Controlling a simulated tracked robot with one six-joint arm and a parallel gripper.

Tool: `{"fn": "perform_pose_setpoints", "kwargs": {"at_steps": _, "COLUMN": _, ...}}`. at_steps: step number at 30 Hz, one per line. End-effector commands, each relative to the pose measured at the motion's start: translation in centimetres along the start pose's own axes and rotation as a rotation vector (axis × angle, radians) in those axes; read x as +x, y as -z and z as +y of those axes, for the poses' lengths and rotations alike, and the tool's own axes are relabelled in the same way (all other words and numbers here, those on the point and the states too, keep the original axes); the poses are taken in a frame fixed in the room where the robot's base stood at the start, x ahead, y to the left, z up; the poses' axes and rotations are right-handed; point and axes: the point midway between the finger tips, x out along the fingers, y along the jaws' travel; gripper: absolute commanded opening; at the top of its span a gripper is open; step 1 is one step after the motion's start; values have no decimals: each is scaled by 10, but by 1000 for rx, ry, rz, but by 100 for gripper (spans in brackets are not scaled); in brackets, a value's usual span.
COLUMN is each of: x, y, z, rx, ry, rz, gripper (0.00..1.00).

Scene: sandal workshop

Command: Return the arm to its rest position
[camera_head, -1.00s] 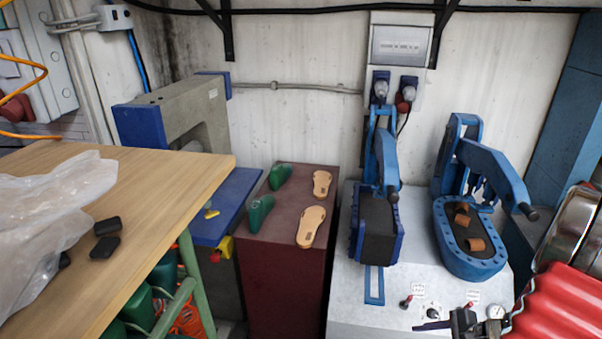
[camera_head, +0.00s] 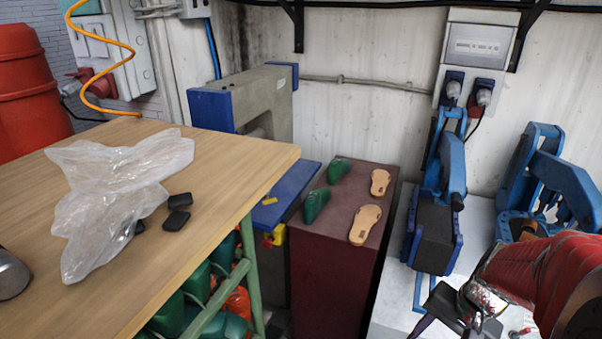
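My arm, in a red sleeve (camera_head: 535,280), reaches in from the lower right edge. My gripper (camera_head: 440,312) is the dark part at its end, low in the picture in front of the white press table (camera_head: 398,290). It is small and partly cut off by the bottom edge, so I cannot tell how far apart its fingers are. I see nothing held in it.
A wooden table (camera_head: 230,180) with a plastic bag (camera_head: 110,190) and black pieces (camera_head: 177,220) fills the left. A dark red stand (camera_head: 330,265) bears green lasts (camera_head: 316,205) and tan soles (camera_head: 364,225). Another blue press (camera_head: 435,230) stands beside it. A red barrel (camera_head: 25,95) stands far left.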

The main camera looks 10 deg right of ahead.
Motion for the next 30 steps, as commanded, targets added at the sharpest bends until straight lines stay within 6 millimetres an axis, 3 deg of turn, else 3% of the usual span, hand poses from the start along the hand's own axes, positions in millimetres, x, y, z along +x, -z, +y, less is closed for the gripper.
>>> {"fn": "perform_pose_setpoints", "kwargs": {"at_steps": 16, "x": -60, "y": -58, "z": -54, "rx": -498, "ry": -140, "rz": 222, "gripper": 46}}
{"fn": "perform_pose_setpoints", "kwargs": {"at_steps": 30, "x": -108, "y": -126, "z": -116, "rx": -847, "ry": -49, "rz": 421, "gripper": 46}}
